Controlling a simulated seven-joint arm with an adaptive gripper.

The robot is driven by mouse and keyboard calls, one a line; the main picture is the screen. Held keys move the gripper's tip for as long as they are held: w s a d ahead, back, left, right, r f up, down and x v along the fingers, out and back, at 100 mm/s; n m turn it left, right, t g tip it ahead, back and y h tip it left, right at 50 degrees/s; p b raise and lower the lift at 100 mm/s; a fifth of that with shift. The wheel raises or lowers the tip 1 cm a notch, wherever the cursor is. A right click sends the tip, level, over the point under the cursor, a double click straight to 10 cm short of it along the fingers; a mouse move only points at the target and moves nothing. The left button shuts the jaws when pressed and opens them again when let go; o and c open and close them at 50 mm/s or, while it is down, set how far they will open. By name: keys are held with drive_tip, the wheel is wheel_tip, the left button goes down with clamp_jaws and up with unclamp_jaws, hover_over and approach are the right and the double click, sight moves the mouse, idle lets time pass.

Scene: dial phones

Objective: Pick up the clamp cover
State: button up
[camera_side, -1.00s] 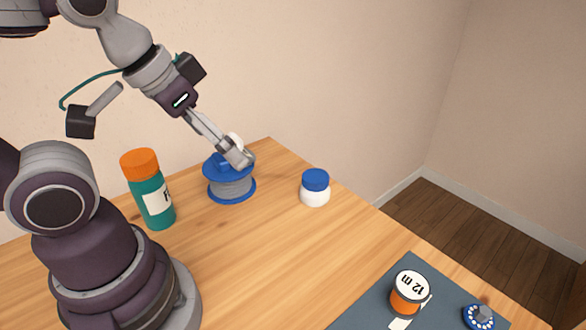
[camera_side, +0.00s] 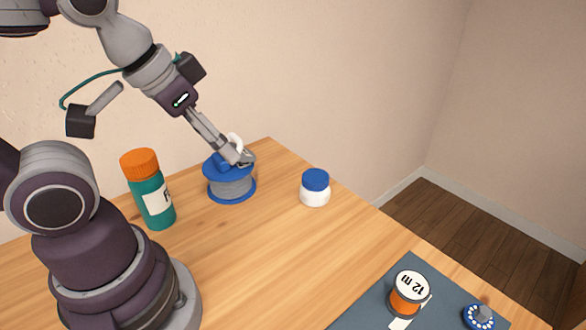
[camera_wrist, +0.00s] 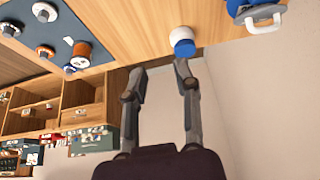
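No part is clearly marked as the clamp cover. A blue piece with a white loop (camera_side: 236,140) sits on top of a blue-flanged grey spool (camera_side: 231,188) in the side view; I cannot tell whether this is the cover. My gripper (camera_side: 241,158) is just in front of and over the spool's top there, partly hiding the piece. In the wrist view the white loop (camera_wrist: 265,22) shows at the top right, outside my fingers. My gripper (camera_wrist: 159,68) has its two fingers apart, with nothing held between them.
A white jar with a blue lid (camera_side: 315,188) stands right of the spool. A teal bottle with an orange cap (camera_side: 149,190) stands left. A dark mat (camera_side: 365,308) at the front right holds an orange reel (camera_side: 408,293) and a blue dial (camera_side: 480,317). The table between is clear.

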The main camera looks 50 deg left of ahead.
drive_tip(key=n+g+y, duration=0.4)
drive_tip(key=n+g, duration=0.1)
drive_tip(key=n, duration=1.2)
approach(236, 136)
drive_tip(key=x, duration=0.9)
drive_tip(key=shift+f, duration=0.1)
clamp_jaws()
